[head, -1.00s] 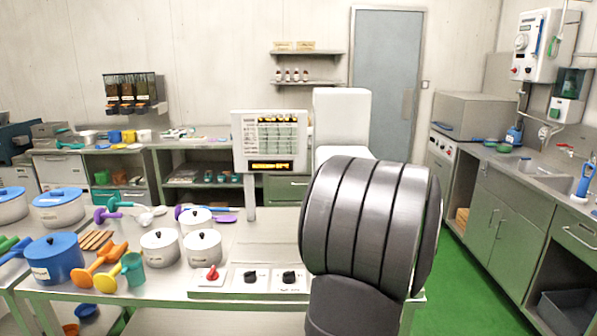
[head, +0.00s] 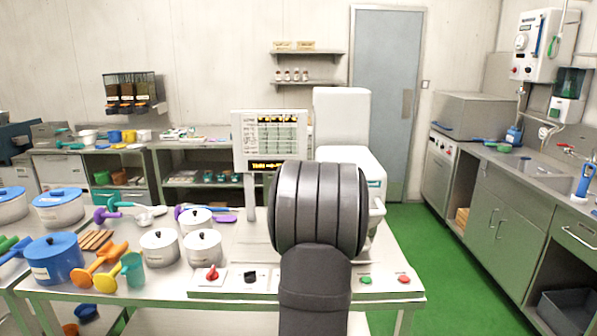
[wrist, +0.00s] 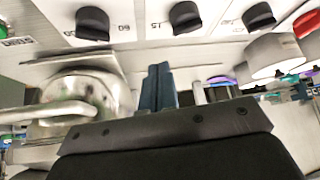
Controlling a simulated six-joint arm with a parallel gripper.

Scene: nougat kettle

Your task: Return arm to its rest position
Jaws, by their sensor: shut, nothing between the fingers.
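My gripper (wrist: 158,88) shows in the wrist view as two dark blue-grey fingers pressed together, with nothing between them. It is above the worktable, apart from the things below. In the head view my dark, ribbed arm link stands in front of the table and hides the gripper. A white machine (head: 341,112) stands behind my arm, partly covered by it. In the wrist view a blurred round metal vessel (wrist: 78,92) lies left of the fingers.
Black knobs (wrist: 185,17) and a red knob (head: 211,274) line the table's front panel. White lidded pots (head: 202,246) and a blue pot (head: 54,260) stand left. A display (head: 270,140) rises behind. Green (head: 366,280) and red buttons (head: 404,279) are at front right. Green floor (head: 455,275) is clear at right.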

